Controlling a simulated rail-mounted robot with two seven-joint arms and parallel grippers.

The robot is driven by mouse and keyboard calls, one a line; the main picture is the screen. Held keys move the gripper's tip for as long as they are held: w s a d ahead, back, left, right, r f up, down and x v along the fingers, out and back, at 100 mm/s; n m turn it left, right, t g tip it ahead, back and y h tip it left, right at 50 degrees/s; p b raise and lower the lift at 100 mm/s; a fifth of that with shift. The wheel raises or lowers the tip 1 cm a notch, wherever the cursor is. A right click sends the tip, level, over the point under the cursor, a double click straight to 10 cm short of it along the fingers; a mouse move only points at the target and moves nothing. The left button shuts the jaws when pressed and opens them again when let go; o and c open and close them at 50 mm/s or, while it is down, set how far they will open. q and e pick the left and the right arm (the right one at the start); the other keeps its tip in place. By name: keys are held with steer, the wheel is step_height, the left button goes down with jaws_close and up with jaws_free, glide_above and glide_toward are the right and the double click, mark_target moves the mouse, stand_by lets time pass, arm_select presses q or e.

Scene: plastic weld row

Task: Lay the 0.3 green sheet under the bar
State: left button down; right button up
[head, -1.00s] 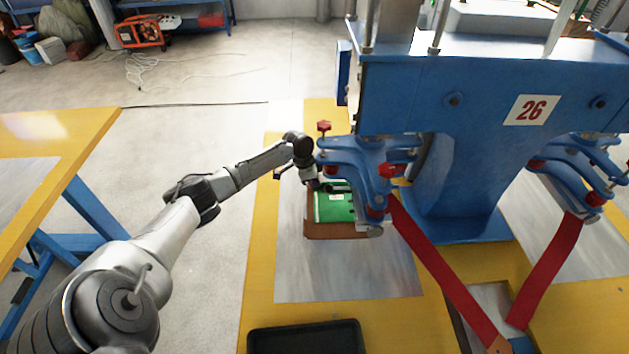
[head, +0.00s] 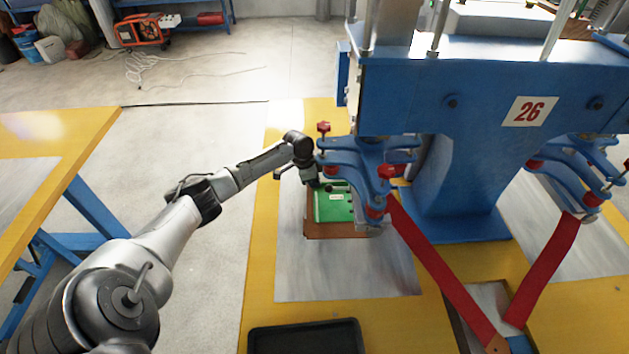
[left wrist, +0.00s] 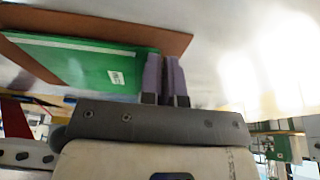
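The green sheet (head: 334,210) lies on a brown board on the table plate, beside and partly under the blue clamp arm of the press. In the left wrist view the green sheet (left wrist: 85,62) shows a white label and a pale stripe along one edge. My left gripper (head: 322,184) is over the far part of the sheet, next to the clamp. In the left wrist view its two fingers (left wrist: 165,78) stand close together at the end of the sheet, with a narrow gap. Whether they grip the sheet edge is unclear. My right gripper is out of view.
The blue press (head: 480,95) with sign 26 stands to the right, with red-knobbed clamps (head: 365,165) and red straps (head: 445,270). The brown board (head: 335,235) is under the sheet. A black tray (head: 305,338) sits in front. The plate (head: 345,275) before the board is bare.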

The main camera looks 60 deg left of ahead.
arm_select(q)
steer(key=shift+f+p, duration=0.1)
steer(key=shift+p, duration=0.2)
stand_by(0.4)
steer(key=c, duration=1.2)
jaws_free()
steer(key=shift+c, duration=0.2)
steer(key=shift+r+p, duration=1.65)
steer(key=shift+p, duration=0.35)
